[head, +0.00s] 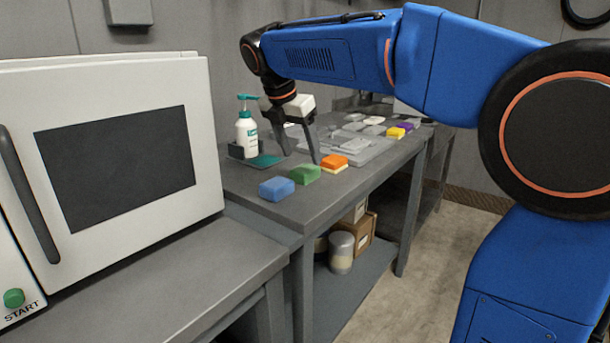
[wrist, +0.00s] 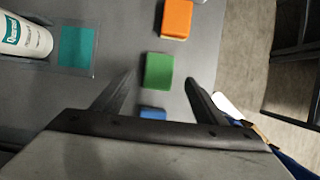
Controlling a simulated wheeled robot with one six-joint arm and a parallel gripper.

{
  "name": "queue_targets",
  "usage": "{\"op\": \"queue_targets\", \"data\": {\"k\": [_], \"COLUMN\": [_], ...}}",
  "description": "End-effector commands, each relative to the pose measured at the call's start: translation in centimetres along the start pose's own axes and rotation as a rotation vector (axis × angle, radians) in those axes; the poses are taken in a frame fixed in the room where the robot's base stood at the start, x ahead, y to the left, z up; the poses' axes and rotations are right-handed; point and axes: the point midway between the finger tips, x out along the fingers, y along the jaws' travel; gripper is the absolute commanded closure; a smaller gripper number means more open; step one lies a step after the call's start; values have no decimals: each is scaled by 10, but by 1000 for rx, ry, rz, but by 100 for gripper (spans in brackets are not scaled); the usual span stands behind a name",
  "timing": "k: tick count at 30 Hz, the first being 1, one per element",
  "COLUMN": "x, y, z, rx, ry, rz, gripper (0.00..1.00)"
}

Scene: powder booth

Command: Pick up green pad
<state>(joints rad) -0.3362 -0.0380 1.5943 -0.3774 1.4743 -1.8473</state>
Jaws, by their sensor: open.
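The green pad (head: 305,174) lies flat on the grey table, between a blue pad and an orange pad in the head view. It also shows in the wrist view (wrist: 158,71), just beyond and between my fingertips. My gripper (head: 300,157) is open and empty above the table, its fingers pointing down near the green pad. In the wrist view the two fingers (wrist: 160,78) are spread wide apart, with no visible contact with the pad.
The blue pad (head: 277,189) and orange pad (head: 334,162) lie close on either side. A white pump bottle (head: 246,135) stands behind, near a teal square (wrist: 76,47). Grey trays (head: 350,150) and yellow (head: 396,133) and purple pads (head: 405,126) are farther along. A white oven (head: 115,150) stands left.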

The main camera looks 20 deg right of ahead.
Motion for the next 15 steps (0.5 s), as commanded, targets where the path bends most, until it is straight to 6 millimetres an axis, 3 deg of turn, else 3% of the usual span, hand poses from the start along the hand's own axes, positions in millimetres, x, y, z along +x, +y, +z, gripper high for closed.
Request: {"op": "queue_targets", "data": {"k": [7, 15], "x": [15, 50], "y": [0, 2], "z": [-1, -2], "rx": [0, 0], "ry": [1, 1], "rz": [-1, -1], "gripper": [34, 34]}}
